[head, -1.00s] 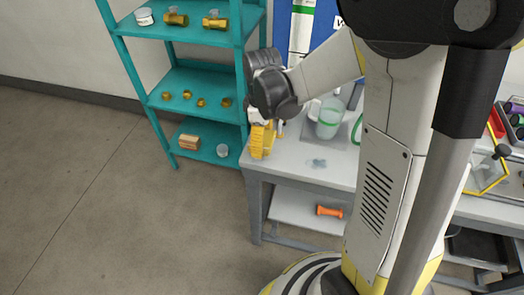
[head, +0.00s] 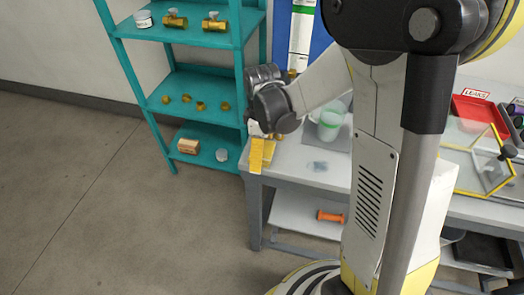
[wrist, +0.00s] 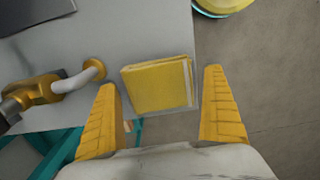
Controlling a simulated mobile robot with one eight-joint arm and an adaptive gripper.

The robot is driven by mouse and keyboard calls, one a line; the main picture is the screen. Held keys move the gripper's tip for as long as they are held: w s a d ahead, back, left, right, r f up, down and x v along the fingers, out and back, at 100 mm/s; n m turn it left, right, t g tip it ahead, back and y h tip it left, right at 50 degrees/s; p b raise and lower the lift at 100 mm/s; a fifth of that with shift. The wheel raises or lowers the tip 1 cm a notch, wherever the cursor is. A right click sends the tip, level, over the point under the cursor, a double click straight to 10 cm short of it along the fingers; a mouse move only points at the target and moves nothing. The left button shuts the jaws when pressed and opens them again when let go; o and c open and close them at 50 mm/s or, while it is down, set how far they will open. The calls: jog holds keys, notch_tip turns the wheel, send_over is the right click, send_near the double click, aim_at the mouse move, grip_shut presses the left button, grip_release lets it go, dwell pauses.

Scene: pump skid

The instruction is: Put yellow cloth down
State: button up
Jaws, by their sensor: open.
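The yellow cloth (wrist: 158,84) is a folded, flat square with a pale edge on its right side. In the wrist view it lies on the grey bench top (wrist: 150,30), near the bench's corner. My gripper (wrist: 160,80) is open, with one yellow finger to the left of the cloth and the other to its right, and visible gaps on both sides. In the head view my gripper (head: 262,155) is at the bench's front left corner. There I cannot clearly tell the cloth from my yellow fingers.
A brass valve fitting (wrist: 45,90) lies left of the cloth. A teal shelf (head: 185,80) with brass parts stands behind and left of the bench. A clear container with a green band (head: 329,122) stands on the bench. The floor at left is clear.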

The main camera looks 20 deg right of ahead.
jog(key=shift+r, duration=0.1)
notch_tip(320, 180, up, 12)
jog(key=p, duration=0.5)
jog(key=s+r+m+t, duration=0.7)
jog(key=s+r+m, duration=0.2)
jog(key=s, duration=0.3)
jog(key=shift+s+r+m, duration=0.25)
jog(key=shift+s+m, duration=0.1)
jog(key=shift+m, duration=0.55)
